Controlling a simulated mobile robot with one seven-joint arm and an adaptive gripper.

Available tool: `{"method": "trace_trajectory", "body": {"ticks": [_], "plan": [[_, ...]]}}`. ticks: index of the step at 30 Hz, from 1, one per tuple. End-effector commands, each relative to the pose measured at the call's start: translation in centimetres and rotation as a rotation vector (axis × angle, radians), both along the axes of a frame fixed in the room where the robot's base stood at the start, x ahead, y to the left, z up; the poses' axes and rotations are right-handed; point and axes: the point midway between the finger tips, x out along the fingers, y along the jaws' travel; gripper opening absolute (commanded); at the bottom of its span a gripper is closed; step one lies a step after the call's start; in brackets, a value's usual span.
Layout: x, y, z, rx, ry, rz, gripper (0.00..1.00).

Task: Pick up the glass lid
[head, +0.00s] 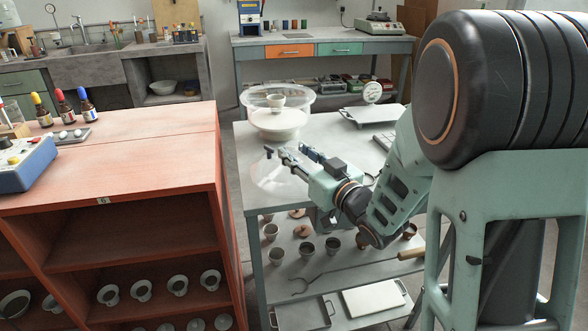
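The glass lid (268,178) is a clear, faint dome on the grey bench, near its left edge. A small dark piece that looks like its knob shows at the top. My gripper (291,150) reaches in from the right, just above and beside the lid, with its fingertips close to the knob. Its two fingers look apart, with nothing seen between them. Whether a finger touches the knob cannot be told. The gripper covers part of the lid's right side.
A scale (371,112) stands at the back right. An orange wooden cabinet (120,168) is close on the left. Cups and trays fill the bench's lower shelf.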

Motion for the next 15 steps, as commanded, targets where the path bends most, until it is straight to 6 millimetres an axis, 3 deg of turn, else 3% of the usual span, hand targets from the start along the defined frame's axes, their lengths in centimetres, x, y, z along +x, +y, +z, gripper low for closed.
{"method": "trace_trajectory", "body": {"ticks": [10,15], "plan": [[1.06,0.70,0.12,0.000,0.000,-0.001,0.32],[1.04,0.69,0.13,0.000,-0.001,-0.001,0.16]]}}
